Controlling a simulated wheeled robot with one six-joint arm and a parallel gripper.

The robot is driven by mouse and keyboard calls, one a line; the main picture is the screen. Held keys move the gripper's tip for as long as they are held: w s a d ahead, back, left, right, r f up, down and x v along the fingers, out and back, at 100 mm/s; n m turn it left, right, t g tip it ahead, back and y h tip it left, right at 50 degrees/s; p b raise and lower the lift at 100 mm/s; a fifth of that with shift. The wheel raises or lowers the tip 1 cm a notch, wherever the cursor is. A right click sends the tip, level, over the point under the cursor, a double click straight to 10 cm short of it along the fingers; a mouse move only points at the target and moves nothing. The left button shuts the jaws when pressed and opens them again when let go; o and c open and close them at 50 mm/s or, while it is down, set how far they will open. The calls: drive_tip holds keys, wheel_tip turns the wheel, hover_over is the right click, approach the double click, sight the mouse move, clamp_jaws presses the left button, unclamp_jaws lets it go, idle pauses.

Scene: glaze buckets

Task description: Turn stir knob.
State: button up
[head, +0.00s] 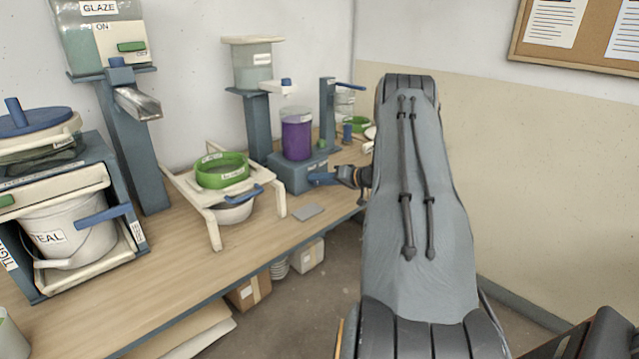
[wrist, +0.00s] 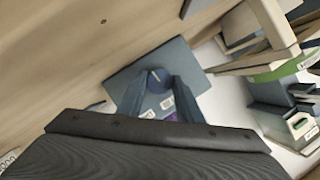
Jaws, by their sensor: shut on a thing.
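The stir knob (head: 322,179) is blue and sits on the front of a blue-grey stirrer base (head: 290,178). A clear jar of purple liquid (head: 296,138) stands upright on that base. My gripper (head: 342,179) reaches in from the right, its tips at the knob, shut on it. In the wrist view my two fingers (wrist: 158,92) come together around the knob (wrist: 157,77) in front of the blue-grey base (wrist: 200,72). The exact contact of the fingers and the knob's angle are hard to make out.
A white stand with a green sieve (head: 222,172) over a bowl is left of the stirrer. A small grey plate (head: 307,211) lies on the wooden bench (head: 185,265) near its front edge. A blue post with a lever (head: 328,105) stands behind. Floor boxes (head: 250,290) sit below.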

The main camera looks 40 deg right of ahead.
drive_tip(key=shift+d+m+y, duration=0.1)
drive_tip(key=shift+m+y, duration=0.2)
drive_tip(key=shift+m, duration=0.1)
idle(0.3)
drive_tip(key=o, duration=1)
drive_tip(key=shift+o, duration=0.2)
drive_tip(key=shift+b+v, duration=0.9)
drive_tip(key=shift+v, duration=3)
